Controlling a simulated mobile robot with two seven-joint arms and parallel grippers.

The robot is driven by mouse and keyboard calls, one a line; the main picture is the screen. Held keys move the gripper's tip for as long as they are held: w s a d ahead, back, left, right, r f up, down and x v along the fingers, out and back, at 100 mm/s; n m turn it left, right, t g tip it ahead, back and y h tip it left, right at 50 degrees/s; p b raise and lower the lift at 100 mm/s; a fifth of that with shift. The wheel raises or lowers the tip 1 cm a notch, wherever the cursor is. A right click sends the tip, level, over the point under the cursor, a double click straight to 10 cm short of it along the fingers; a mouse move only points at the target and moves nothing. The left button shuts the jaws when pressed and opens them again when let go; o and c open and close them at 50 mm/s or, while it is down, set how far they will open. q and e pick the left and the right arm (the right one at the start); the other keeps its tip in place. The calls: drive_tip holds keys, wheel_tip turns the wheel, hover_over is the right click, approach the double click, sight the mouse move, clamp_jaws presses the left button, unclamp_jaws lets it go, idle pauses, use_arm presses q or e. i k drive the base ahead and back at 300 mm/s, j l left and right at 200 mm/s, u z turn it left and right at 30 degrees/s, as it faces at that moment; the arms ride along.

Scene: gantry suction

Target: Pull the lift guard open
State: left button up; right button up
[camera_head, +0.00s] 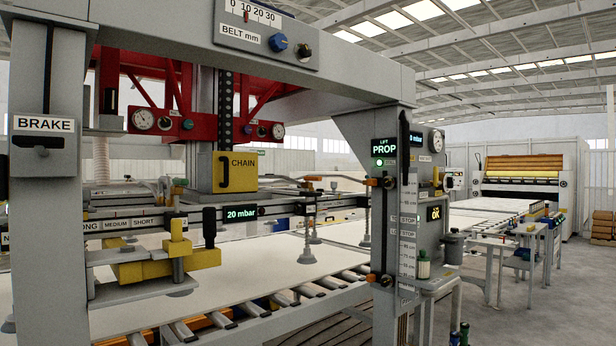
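No label in view reads lift guard. A yellow box-shaped cover marked CHAIN (241,176), with a black handle (224,171) on its left front, sits at the foot of a dark vertical chain (225,110) on the gantry. It looks closed, and I cannot tell for sure that it is the lift guard. Neither of my grippers is in view.
The grey gantry's left post (45,230) bears a BRAKE panel (43,124). A crossbar with a 20 mbar display (241,213) and suction cups (307,254) hangs over a pale sheet (345,262) on rollers. Side tables (490,242) stand right; grey floor is free at lower right.

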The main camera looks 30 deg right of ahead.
sight(233, 172)
drive_tip(key=z, duration=0.55)
drive_tip(key=i+l+u, duration=0.25)
drive_tip(key=i+l, duration=0.2)
drive_tip(key=l, duration=0.2)
drive_tip(key=i+l+u, duration=0.15)
drive_tip(key=l, duration=0.2)
drive_tip(key=i, duration=0.05)
